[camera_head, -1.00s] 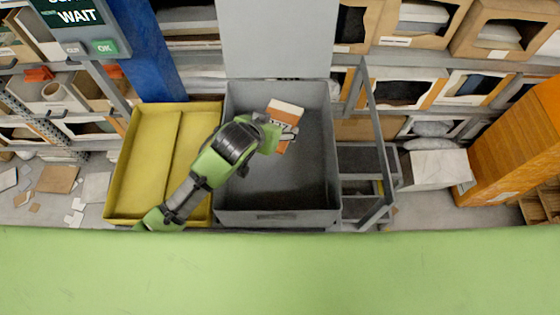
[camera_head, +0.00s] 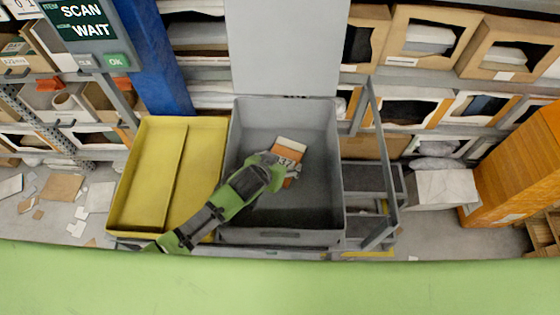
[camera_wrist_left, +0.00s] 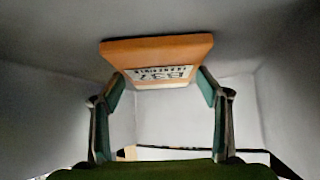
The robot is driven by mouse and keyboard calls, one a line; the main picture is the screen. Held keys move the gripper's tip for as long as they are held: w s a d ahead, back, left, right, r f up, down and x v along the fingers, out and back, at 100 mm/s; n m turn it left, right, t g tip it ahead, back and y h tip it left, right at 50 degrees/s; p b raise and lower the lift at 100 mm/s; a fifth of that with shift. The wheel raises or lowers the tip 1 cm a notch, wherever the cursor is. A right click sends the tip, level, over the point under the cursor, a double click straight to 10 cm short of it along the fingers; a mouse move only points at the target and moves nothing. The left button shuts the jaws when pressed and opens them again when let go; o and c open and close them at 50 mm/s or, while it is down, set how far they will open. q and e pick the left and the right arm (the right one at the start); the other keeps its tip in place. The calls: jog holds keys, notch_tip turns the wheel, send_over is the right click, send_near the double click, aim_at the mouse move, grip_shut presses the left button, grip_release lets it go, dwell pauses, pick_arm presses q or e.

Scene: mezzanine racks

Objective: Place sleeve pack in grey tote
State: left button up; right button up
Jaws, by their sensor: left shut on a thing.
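The sleeve pack (camera_head: 290,147) is a small orange and white box with a printed label. It is in the head view inside the outline of the grey tote (camera_head: 232,235), towards its back. My left gripper (camera_head: 288,166) is shut on the pack and reaches over the tote's left wall. In the left wrist view the pack (camera_wrist_left: 158,52) sits between the fingertips of the left gripper (camera_wrist_left: 160,84), with grey walls around. I cannot tell whether the pack touches the tote floor. The tote's lid (camera_head: 285,50) stands open behind it. My right gripper is not in view.
A yellow two-part tray (camera_head: 125,200) stands left of the grey tote. A blue post (camera_head: 160,60) and a screen reading SCAN WAIT (camera_head: 80,25) are at the back left. A grey metal frame (camera_head: 372,160) stands right of the tote. Racks with boxes fill the back.

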pick_arm(q)
jog(key=o, duration=1.2)
jog(key=shift+f, duration=0.1)
jog(key=shift+c, duration=0.2)
jog(key=shift+v, duration=3.85)
jog(key=shift+d, duration=0.1)
